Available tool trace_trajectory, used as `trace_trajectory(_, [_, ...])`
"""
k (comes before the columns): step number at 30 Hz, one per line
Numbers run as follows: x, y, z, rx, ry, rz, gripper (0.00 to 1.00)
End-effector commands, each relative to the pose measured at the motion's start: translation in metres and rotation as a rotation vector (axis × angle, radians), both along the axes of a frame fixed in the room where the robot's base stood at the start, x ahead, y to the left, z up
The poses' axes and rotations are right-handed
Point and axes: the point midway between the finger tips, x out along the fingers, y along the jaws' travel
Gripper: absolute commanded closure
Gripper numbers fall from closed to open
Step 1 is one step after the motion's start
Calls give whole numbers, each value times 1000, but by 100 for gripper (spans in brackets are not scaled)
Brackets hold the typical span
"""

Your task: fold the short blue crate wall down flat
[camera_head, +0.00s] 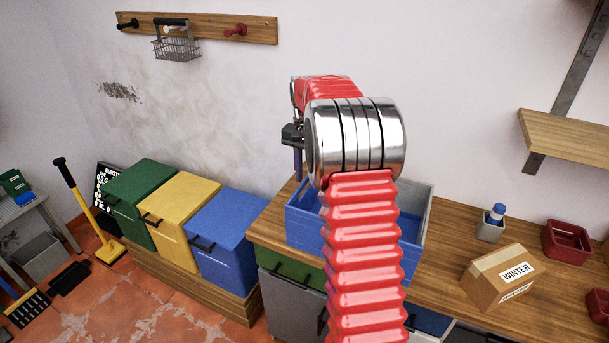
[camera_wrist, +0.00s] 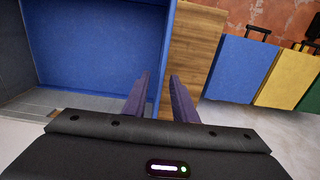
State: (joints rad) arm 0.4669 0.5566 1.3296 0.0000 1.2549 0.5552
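The blue crate (camera_head: 299,223) stands on the wooden counter, largely hidden behind my red arm. My gripper (camera_head: 298,168) hangs above its left end in the head view, fingers pointing down. In the wrist view, my gripper (camera_wrist: 160,76) is open, with a clear gap between its two purple fingers. The blue crate (camera_wrist: 95,45) fills the left there. A blue wall edge runs down into the gap, with one finger on the crate side and one over the wood. I cannot tell whether the fingertips reach below the wall's top. Nothing appears gripped.
Blue, yellow and green bins (camera_head: 221,240) stand left of the counter. A wooden shelf (camera_head: 568,136) juts out at right.

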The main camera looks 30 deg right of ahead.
Motion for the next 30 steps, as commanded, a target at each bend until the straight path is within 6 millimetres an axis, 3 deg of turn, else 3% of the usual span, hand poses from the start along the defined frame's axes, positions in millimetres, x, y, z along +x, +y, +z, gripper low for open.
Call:
trace_trajectory(11, [0, 0, 0, 0, 0, 0, 100])
trace_trajectory(30, [0, 0, 0, -1, 1, 0, 100])
